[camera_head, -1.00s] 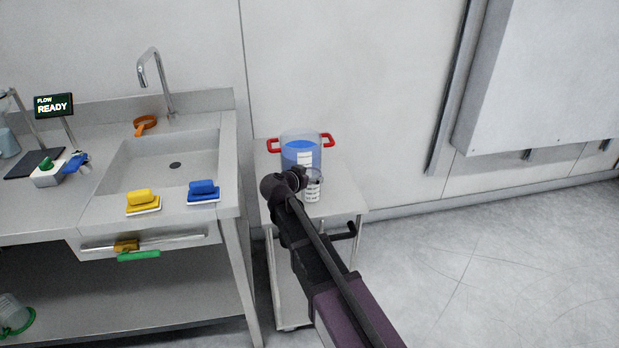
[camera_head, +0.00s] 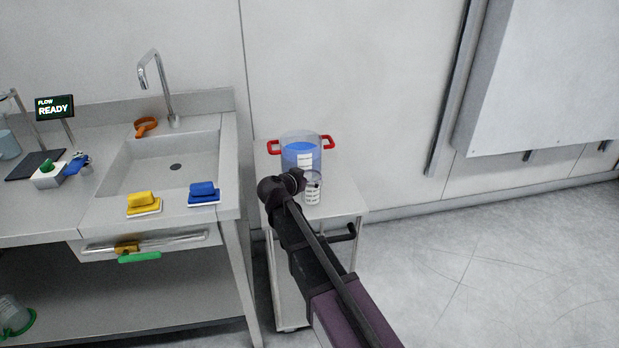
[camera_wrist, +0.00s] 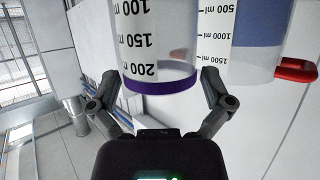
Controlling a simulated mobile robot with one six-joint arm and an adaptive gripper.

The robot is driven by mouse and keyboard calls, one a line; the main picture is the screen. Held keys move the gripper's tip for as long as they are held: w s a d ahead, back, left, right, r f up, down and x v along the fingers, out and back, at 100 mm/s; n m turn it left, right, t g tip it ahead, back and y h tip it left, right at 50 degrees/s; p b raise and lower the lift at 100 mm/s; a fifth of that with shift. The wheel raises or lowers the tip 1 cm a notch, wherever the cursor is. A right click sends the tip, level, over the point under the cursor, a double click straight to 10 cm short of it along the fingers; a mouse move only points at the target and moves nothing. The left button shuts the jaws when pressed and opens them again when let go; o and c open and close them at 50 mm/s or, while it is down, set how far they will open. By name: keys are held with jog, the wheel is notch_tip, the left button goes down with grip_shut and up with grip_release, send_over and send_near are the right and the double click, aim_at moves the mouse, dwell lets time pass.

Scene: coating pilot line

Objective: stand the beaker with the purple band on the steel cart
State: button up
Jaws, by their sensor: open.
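The clear beaker with the purple band (camera_wrist: 160,83) has black volume marks and fills the upper middle of the wrist view. In the head view the beaker (camera_head: 313,193) stands upright on the top of the steel cart (camera_head: 343,203), in front of a larger pot. My gripper (camera_wrist: 160,76) is open, with one finger on each side of the beaker near its banded end. Small gaps seem to show between fingers and glass. In the head view my wrist partly covers the area left of the beaker, and the fingers are hard to make out.
A pot of blue liquid with red handles (camera_head: 301,152) stands close behind the beaker on the cart. The sink bench (camera_head: 228,160) is left of the cart, with a yellow sponge (camera_head: 142,199) and a blue sponge (camera_head: 203,188). The floor to the right is clear.

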jog(key=p+v, duration=0.3)
jog(key=v, duration=0.8)
jog(key=shift+p, duration=0.4)
jog(key=shift+d, duration=0.15)
jog(key=s+d+f+n+g, duration=0.1)
jog(key=s+d+f+g, duration=0.2)
jog(key=d, duration=0.6)
jog(key=s+d+f+n+g, duration=0.15)
jog(key=d+f+g, duration=0.25)
jog(key=d, duration=0.5)
jog(key=s+d+f+n+g+y, duration=0.1)
jog(key=s+d+f+g+y, duration=0.1)
jog(key=s+d, duration=0.3)
jog(key=s+d+f+n+g+y, duration=0.2)
jog(key=s+d+y, duration=0.2)
jog(key=s+d, duration=0.1)
jog(key=shift+s+f+g+y, duration=0.3)
jog(key=shift+s+g, duration=0.1)
jog(key=shift+s, duration=0.4)
jog(key=shift+d, duration=0.15)
notch_tip(320, 180, up, 11)
jog(key=p, duration=1.1)
jog(key=shift+r, duration=0.2)
